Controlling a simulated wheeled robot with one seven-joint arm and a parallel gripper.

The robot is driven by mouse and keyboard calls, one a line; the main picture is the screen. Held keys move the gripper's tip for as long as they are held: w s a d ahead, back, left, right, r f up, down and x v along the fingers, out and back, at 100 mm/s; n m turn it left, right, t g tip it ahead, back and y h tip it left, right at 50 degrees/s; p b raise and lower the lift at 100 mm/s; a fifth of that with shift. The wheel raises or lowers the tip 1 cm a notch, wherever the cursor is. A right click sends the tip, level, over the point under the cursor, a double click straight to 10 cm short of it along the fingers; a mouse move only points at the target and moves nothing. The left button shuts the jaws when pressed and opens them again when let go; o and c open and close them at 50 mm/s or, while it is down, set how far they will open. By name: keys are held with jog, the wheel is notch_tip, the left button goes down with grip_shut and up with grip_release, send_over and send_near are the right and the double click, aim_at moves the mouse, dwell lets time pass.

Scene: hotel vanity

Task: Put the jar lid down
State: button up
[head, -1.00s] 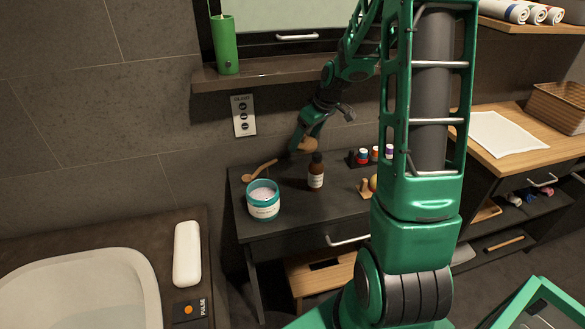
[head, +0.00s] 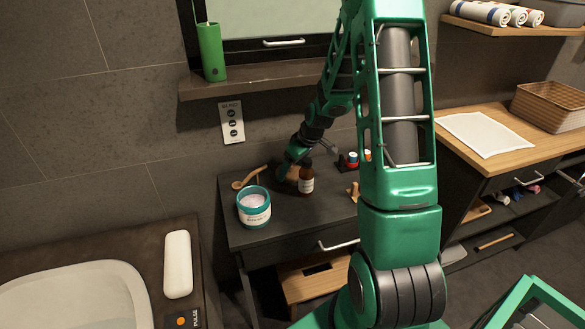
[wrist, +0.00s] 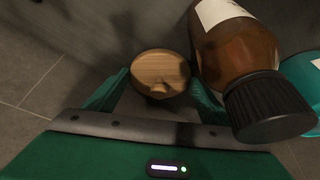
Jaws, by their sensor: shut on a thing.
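The jar lid (wrist: 161,72) is a round wooden disc, seen between the two fingers of my gripper (wrist: 155,92) in the wrist view. My gripper is shut on it. In the head view my gripper (head: 286,170) is low over the dark vanity top (head: 285,225), behind the brown bottle; the lid (head: 293,173) is partly hidden there. I cannot tell whether the lid touches the surface. The open teal jar (head: 254,207) with pale contents stands at the front left of the top.
The brown bottle (head: 306,178) with a black cap stands very close to my gripper; it also shows in the wrist view (wrist: 235,50). A wooden spoon (head: 250,177) lies to the left. Small bottles (head: 352,160) stand to the right. The front middle of the top is clear.

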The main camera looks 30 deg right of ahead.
jog(key=o, duration=1.2)
jog(key=shift+f, duration=0.1)
jog(key=shift+c, duration=0.2)
jog(key=v, duration=1.1)
jog(key=s+a+r+m+g, duration=0.1)
jog(key=s+a+r+m, duration=0.1)
jog(key=s, duration=0.8)
jog(key=s+a+r+m+g, duration=0.1)
jog(key=s+r+m, duration=0.3)
jog(key=s, duration=0.7)
jog(key=s+a+r+m+g+h, duration=0.1)
jog(key=s+a+r+m+g, duration=0.1)
jog(key=s, duration=0.9)
jog(key=shift+s+a+r+m, duration=0.2)
jog(key=shift+a+r+m, duration=0.35)
jog(key=shift+r+m, duration=0.35)
jog(key=shift+f, duration=0.1)
